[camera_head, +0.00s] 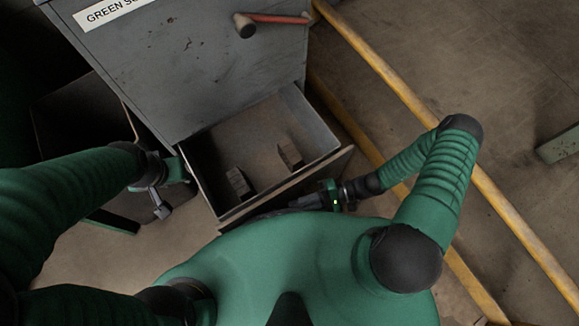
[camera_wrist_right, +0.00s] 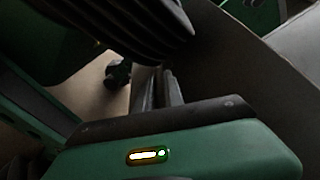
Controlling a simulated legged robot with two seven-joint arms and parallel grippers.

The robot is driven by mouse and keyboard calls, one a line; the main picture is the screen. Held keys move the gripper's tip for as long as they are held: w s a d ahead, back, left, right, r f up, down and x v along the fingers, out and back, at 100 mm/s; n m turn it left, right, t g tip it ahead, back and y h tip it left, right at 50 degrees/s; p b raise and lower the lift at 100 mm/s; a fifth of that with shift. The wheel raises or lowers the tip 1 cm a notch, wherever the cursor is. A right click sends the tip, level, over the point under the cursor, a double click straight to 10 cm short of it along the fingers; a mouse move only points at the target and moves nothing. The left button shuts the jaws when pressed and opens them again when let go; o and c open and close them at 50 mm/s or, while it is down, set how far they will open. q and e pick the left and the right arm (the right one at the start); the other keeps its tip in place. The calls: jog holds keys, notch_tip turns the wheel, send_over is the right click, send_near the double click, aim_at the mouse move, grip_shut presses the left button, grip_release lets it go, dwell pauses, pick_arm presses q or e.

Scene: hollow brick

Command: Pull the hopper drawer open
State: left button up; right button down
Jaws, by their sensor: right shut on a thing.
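The hopper drawer (camera_head: 258,125) stands pulled out from the grey cabinet (camera_head: 205,60), so its open inside shows in the head view. Two small bricks, one at the left (camera_head: 239,184) and one at the right (camera_head: 289,152), lie in it. My right gripper (camera_head: 304,203) is at the outer side of the drawer front, shut on its handle; the handle itself is mostly hidden. In the right wrist view its two fingers (camera_wrist_right: 158,90) sit close together. My left gripper (camera_head: 160,203) is left of the drawer, apart from it; its finger opening is unclear.
A dark bin (camera_head: 75,115) stands left of the cabinet. Yellow lines (camera_head: 400,88) cross the floor at right. My green body is close to the drawer front.

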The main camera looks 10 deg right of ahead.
jog(key=shift+s+d+f, duration=0.1)
jog(key=shift+s+d, duration=0.15)
jog(key=shift+s, duration=0.3)
jog(key=shift+s+d, duration=0.2)
jog(key=shift+s, duration=0.35)
jog(key=c, duration=1.7)
grip_release()
jog(key=p+v, duration=0.2)
jog(key=v, duration=0.5)
jog(key=shift+d, duration=0.35)
